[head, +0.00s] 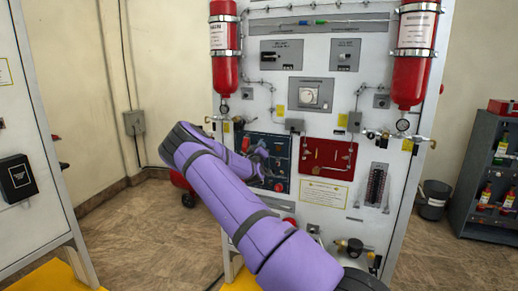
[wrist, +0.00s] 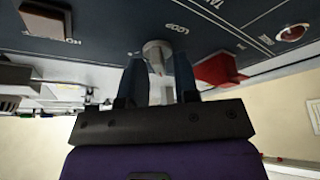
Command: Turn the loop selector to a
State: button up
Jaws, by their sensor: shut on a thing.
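The loop selector is a small pale knob (wrist: 156,46) on the dark blue panel (wrist: 110,22), in the wrist view, beside lettering that seems to read "LOOP". My gripper (wrist: 157,64) is shut on this knob, one dark finger on each side. The fingers partly hide it, and I cannot read which position it points to. In the head view, my gripper (head: 259,150) is at the dark blue panel (head: 283,186), and my purple arm covers part of the panel's left side. The knob is too small to make out there.
In the head view, a red panel (head: 327,168) lies just right of the blue one. Two red cylinders (head: 224,60) (head: 411,65) hang above.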

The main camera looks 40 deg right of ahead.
jog(key=shift+n, duration=0.6)
jog(key=o, duration=0.6)
jog(key=v, duration=1)
jog(key=shift+s+a, duration=0.25)
jog(key=shift+s, duration=0.05)
jog(key=shift+r, duration=0.1)
